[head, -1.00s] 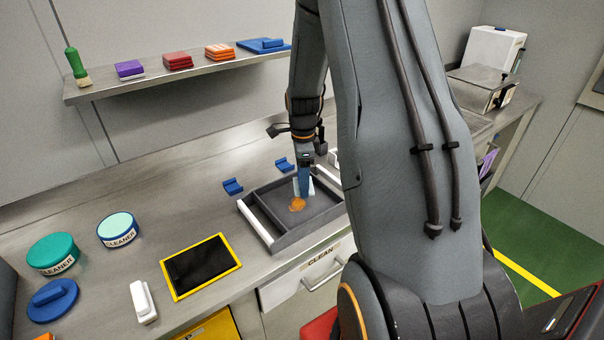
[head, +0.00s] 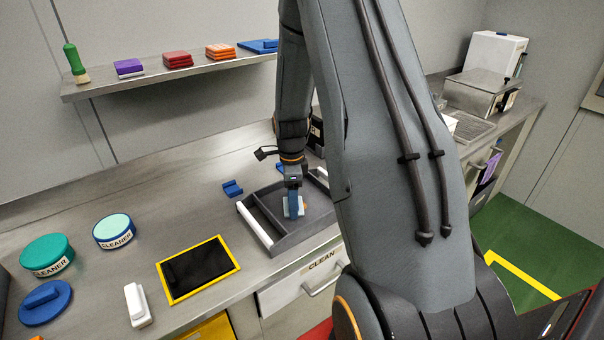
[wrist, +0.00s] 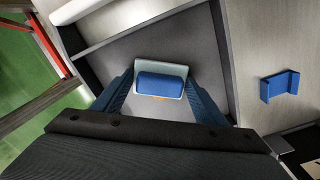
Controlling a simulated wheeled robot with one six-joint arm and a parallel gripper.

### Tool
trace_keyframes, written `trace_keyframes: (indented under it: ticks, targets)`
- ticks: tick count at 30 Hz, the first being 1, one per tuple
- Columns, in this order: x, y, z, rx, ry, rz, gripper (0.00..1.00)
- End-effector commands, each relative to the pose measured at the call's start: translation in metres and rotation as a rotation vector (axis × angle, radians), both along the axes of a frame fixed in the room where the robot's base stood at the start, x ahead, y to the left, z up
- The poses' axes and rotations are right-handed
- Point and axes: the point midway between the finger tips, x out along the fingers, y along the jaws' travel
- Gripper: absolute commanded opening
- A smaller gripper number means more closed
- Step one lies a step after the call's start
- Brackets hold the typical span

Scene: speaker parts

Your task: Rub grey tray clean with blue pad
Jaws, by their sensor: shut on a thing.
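The grey tray (head: 280,237) lies on the steel counter, with a white bar handle on its left side and a divider inside. My gripper (head: 294,206) is down inside the tray's larger compartment, shut on the blue pad, which has a blue grip and a pale base (head: 301,207). In the wrist view the blue pad (wrist: 161,84) sits between the two fingers, low over the tray floor (wrist: 190,45). A bit of the orange stain (head: 306,206) shows at the pad's edge; the pad hides the rest. Whether the pad touches the floor is hard to tell.
Blue brackets stand behind the tray, one at the left (head: 232,188). To the left are a yellow-framed black panel (head: 200,268), a white block (head: 138,305), two cleaner tins (head: 114,232) and a blue round pad (head: 47,303). A shelf (head: 150,84) with pads runs along the wall.

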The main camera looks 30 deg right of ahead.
Motion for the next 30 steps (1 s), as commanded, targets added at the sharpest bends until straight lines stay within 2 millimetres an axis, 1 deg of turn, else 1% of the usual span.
trace_keyframes:
  ticks: [9,10,15,30]
  targets:
    - [-0.003,0.022,0.000,0.000,0.000,-0.013,0.28]
    - [-0.003,0.019,-0.002,0.000,-0.001,-0.017,0.28]
    - [-0.002,0.005,0.000,0.000,0.000,-0.011,0.28]
    - [0.004,-0.028,0.000,0.000,-0.001,0.013,0.28]
